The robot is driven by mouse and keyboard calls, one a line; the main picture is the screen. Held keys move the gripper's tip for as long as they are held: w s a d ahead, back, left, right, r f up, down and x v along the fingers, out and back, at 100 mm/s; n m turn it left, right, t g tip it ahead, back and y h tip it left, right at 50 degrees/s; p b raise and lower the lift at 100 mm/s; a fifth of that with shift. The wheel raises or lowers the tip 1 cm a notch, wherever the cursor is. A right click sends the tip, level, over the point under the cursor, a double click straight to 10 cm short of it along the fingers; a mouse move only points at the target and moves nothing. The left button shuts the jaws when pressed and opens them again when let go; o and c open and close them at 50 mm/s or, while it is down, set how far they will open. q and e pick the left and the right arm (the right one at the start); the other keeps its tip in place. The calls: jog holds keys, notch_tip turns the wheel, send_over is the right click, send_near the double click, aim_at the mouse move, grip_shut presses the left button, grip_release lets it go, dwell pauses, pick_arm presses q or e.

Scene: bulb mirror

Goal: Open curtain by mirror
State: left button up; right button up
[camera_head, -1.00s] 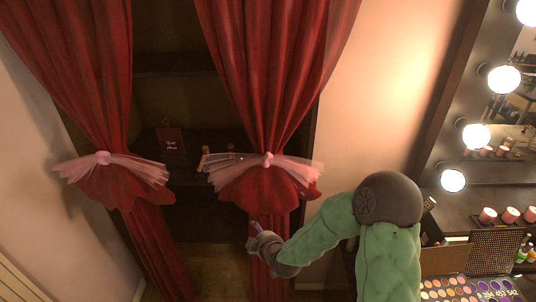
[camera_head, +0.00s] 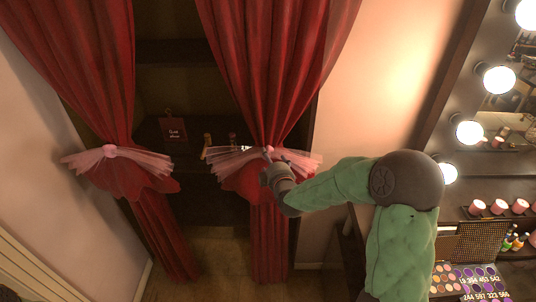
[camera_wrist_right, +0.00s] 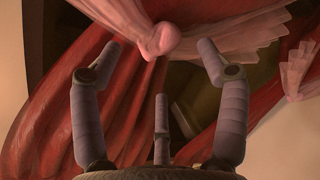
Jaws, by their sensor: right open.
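Two red curtains hang in front of a dark shelf alcove, the left curtain (camera_head: 85,70) and the right curtain (camera_head: 265,60). Each is gathered by a pale pink tulle bow, the left bow (camera_head: 110,152) and the right bow (camera_head: 235,158). My right gripper (camera_head: 276,155) is at the right bow's knot in the head view. In the right wrist view the gripper (camera_wrist_right: 160,62) has its fingers spread, with the round pink knot (camera_wrist_right: 158,42) just beyond and between the fingertips. Contact with it cannot be told. My left gripper is not in view.
A mirror framed by round lit bulbs (camera_head: 497,79) stands at the right. Below it are pink jars (camera_head: 500,206) and a makeup palette (camera_head: 460,280). The shelf holds a small dark sign (camera_head: 174,132) and small bottles. A gap is open between the curtains.

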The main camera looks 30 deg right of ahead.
jog(key=shift+x, duration=2.4)
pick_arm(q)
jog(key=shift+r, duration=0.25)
